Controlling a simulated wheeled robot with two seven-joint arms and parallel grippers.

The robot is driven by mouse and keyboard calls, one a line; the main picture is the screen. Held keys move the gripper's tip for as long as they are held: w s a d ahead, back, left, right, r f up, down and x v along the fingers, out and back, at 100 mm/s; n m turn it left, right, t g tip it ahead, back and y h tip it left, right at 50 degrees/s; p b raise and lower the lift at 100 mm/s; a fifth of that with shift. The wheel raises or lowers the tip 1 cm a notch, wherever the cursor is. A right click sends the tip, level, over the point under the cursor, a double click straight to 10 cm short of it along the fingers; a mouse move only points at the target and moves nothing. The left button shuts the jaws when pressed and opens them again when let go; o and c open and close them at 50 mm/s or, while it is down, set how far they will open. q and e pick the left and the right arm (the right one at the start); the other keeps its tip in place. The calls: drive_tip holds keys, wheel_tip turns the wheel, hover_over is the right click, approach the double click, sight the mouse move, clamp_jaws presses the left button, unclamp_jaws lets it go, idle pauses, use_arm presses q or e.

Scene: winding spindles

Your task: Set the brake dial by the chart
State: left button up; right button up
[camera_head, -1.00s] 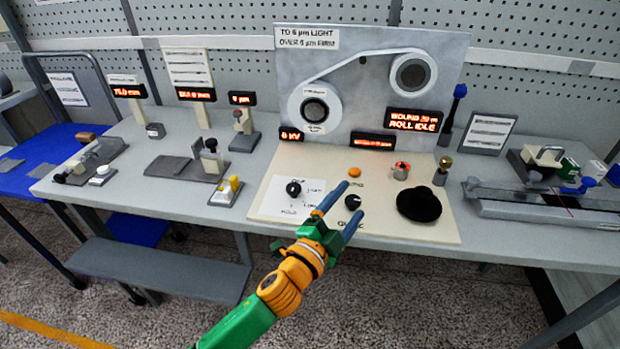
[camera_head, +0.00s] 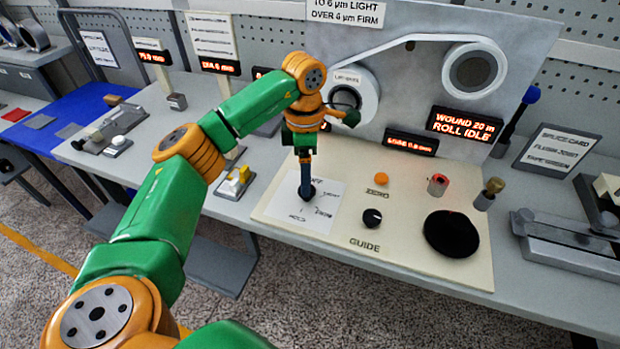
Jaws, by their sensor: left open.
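The brake dial (camera_head: 309,197) is a small black knob on a white printed card (camera_head: 325,208); the card's lettering is partly hidden and hard to read. My left gripper (camera_head: 306,190) points straight down over this dial, its blue fingers at or around the knob. I cannot tell whether they touch it. The chart (camera_head: 345,11) on the grey winder panel reads "TO 6 µm LIGHT, OVER 6 µm FIRM". My right gripper is not in view.
On the cream panel (camera_head: 365,258) are a black guide knob (camera_head: 372,217), an orange zero button (camera_head: 381,178) and a large black disc (camera_head: 451,234). A display (camera_head: 464,124) reads "WOUND 20 m, ROLL IDLE". My left arm covers some bench items.

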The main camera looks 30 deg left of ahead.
use_arm(q)
drive_tip(key=f, duration=0.4)
drive_tip(key=shift+w+f, duration=0.15)
drive_tip(key=shift+w, duration=0.05)
drive_tip(key=shift+s+d, duration=0.1)
drive_tip(key=c, duration=0.4)
clamp_jaws()
